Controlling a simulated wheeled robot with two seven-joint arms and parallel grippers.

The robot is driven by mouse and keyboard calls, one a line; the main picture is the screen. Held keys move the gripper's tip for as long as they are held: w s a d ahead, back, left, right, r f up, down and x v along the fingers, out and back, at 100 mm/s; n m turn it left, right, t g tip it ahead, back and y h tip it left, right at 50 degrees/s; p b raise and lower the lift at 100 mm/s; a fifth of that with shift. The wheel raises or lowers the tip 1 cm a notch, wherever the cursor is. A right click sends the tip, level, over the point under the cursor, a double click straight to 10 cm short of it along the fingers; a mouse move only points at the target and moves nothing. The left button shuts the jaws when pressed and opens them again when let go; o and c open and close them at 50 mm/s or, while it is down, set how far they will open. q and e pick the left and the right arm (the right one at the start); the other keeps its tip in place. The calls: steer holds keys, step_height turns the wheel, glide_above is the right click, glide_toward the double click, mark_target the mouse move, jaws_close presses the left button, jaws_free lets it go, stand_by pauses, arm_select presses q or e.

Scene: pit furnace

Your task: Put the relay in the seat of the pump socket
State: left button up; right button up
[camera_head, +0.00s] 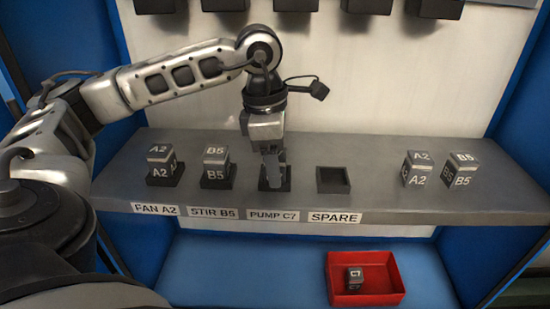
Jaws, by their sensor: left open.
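My left gripper (272,172) points down over the pump socket (275,187), a dark square holder above the "PUMP C7" label. Its jaws are open, and its fingers cover most of the seat. I cannot tell whether a relay sits between or behind them. A grey relay marked C7 (354,279) lies in the red bin (393,293) below the shelf. Two loose relays stand on the right of the shelf, one marked A2 (417,169) and one marked B5 (461,171). My right gripper is not in view.
On the grey shelf (375,200), the fan socket holds an A2 relay (160,160) and the stir socket holds a B5 relay (216,162). The spare socket (333,180) is empty. Dark boxes hang on the back wall above. The shelf between the spare socket and loose relays is clear.

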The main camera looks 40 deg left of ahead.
arm_select(q)
steer(key=shift+a+r, duration=0.1)
steer(key=shift+r, duration=0.5)
steer(key=r, duration=0.6)
steer(key=a+r, duration=0.1)
steer(key=r, duration=0.3)
steer(key=shift+s+p, duration=0.3)
steer(key=shift+s, duration=0.1)
steer(key=shift+r, duration=0.5)
